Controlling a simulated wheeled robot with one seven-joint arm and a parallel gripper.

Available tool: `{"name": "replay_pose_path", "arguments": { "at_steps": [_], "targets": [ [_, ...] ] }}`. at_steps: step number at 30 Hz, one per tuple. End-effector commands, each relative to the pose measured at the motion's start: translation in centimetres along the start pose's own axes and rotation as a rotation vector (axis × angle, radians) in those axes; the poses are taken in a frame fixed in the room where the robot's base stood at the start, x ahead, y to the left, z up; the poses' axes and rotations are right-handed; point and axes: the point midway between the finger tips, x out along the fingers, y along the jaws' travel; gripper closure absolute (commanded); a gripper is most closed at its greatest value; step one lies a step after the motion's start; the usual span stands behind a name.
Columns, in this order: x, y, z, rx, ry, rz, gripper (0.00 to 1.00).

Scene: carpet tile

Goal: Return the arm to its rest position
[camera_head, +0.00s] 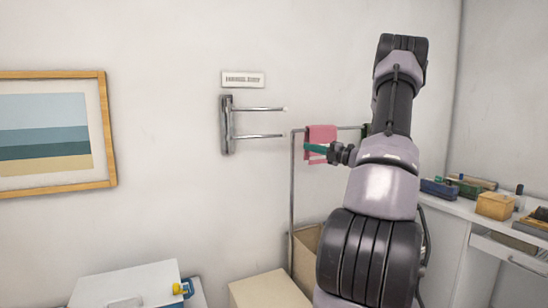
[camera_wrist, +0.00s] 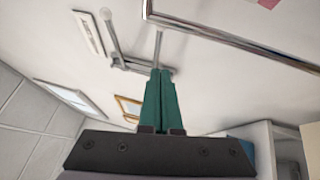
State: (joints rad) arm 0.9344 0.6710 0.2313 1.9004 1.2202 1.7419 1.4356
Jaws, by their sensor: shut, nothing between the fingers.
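My arm rises on the right side of the head view, with its upper links tall in front of the wall. My gripper (camera_head: 308,147) has green fingers that point left, in front of a pink cloth hanging on a metal rack. In the wrist view my gripper (camera_wrist: 160,73) shows its two green fingers pressed side by side, with nothing between them. I cannot tell from these views whether the fingers touch the cloth.
The pink cloth (camera_head: 321,134) hangs from the metal rack (camera_head: 292,200), whose rail (camera_wrist: 230,37) crosses the wrist view. A two-rod wall bracket (camera_head: 227,125) is left of it. A cardboard box (camera_head: 303,248) stands below. A cluttered counter (camera_head: 455,206) is at right.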

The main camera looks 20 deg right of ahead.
Motion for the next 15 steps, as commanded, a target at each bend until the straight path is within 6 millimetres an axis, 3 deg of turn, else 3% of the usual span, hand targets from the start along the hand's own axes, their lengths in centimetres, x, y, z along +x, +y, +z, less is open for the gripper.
{"name": "replay_pose_path", "arguments": {
  "at_steps": [5,8,11,15],
  "targets": [
    [0.2,0.2,-0.4,-0.014,0.012,-0.006,1.0],
    [1.6,1.3,-2.6,-0.098,0.079,-0.04,1.0],
    [3.9,3.2,-7.4,-0.282,0.224,-0.101,1.0],
    [6.0,6.0,-16.3,-0.658,0.503,-0.177,1.0]
  ]
}}
